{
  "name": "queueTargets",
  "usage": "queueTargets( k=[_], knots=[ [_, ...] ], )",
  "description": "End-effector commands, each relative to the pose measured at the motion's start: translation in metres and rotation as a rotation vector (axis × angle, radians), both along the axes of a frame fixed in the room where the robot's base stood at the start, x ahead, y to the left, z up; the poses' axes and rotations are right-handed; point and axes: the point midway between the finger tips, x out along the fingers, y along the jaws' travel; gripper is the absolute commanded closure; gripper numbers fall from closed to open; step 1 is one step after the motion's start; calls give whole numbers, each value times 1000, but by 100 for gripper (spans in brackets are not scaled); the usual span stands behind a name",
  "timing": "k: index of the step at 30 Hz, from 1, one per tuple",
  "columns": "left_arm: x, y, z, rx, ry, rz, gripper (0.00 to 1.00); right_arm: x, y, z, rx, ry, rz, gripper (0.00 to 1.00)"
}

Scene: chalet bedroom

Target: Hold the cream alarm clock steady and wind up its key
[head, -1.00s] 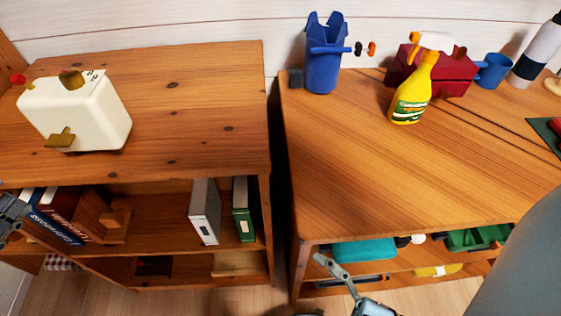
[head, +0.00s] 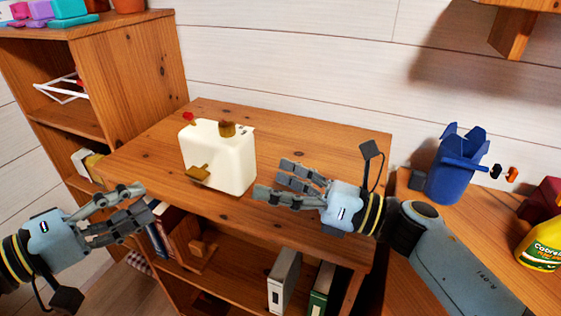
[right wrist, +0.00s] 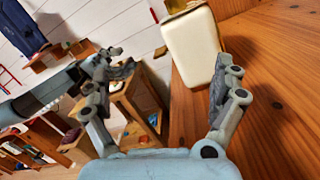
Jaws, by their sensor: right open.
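The cream alarm clock (head: 225,160) stands upright on the wooden shelf unit's top (head: 310,145). It has a brass key (head: 198,174) on its near side, a brass part on top and a small red knob at its upper left. My right gripper (head: 272,179) is open, just right of the clock and apart from it. My left gripper (head: 140,205) is open and empty, in front of the unit, left of and below the clock. In the right wrist view the clock (right wrist: 193,45) is ahead, beyond the open fingers (right wrist: 163,103).
A taller bookcase (head: 130,85) stands at the left. A second desk at the right holds a blue bin (head: 447,180) and a yellow spray bottle (head: 540,246). The top right of the clock is clear.

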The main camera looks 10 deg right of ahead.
Motion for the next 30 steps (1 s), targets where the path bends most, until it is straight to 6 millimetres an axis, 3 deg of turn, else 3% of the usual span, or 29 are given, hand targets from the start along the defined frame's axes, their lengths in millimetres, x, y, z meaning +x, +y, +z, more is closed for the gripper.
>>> queueTargets(
  k=[3, 7, 11, 22, 30],
  knots=[
    [0, 0, 0, 0, 0, 0, 62, 28, -7, 5, -215, -168, -56, 4],
    [0, 0, 0, 0, 0, 0, 62, 43, -9, 7, -328, -255, -86, 4],
    [0, 0, 0, 0, 0, 0, 62, 53, 1, 7, -345, -270, -92, 4],
    [0, 0, 0, 0, 0, 0, 62, 93, 55, 7, -340, -266, -88, 4],
    [0, 0, 0, 0, 0, 0, 62, 108, 73, 6, -343, -266, -90, 4]
  ],
)
